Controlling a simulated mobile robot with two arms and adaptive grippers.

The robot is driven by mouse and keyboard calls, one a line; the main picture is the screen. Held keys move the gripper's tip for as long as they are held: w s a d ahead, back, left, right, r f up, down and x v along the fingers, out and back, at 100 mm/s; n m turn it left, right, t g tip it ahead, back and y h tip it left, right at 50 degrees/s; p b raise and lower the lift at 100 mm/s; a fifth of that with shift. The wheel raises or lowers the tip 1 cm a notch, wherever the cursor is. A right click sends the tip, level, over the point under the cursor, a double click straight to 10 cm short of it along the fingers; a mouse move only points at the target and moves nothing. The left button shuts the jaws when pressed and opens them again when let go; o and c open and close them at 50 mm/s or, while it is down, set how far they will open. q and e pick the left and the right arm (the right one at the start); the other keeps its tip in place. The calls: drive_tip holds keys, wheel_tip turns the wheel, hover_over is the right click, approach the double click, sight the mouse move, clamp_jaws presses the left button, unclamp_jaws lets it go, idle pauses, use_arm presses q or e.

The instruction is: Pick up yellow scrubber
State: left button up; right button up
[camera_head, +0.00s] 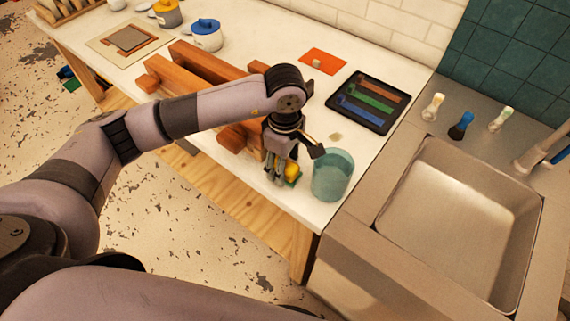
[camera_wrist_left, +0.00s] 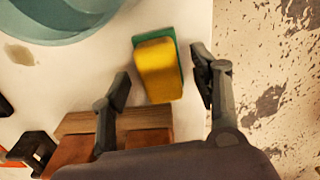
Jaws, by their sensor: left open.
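The yellow scrubber (camera_wrist_left: 157,70) has a green pad along one edge and lies on the white counter. In the left wrist view it sits ahead of and between the spread fingers of my left gripper (camera_wrist_left: 162,88). In the head view the scrubber (camera_head: 291,170) shows only partly, since my left gripper (camera_head: 281,176) hangs over it and hides the rest. The gripper is open, with nothing held. A gap shows between the left finger and the scrubber; the right finger is close to the counter edge. My right gripper is not in view.
A teal glass container (camera_head: 333,178) stands just right of the scrubber. Wooden blocks (camera_head: 205,62) lie behind and left of my gripper. A black tray (camera_head: 367,103) with coloured items is farther back. A sink (camera_head: 460,225) lies to the right. The counter's front edge is close.

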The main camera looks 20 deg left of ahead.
use_arm(q)
drive_tip(key=shift+f, duration=0.7)
drive_tip(key=shift+c, duration=0.4)
drive_tip(key=c, duration=1.2)
drive_tip(key=shift+o, duration=0.2)
drive_tip(key=shift+r, duration=0.15)
drive_tip(key=shift+r, duration=0.6)
wheel_tip(320, 180, up, 19)
drive_tip(key=b, duration=0.3)
drive_tip(key=shift+f, duration=0.15)
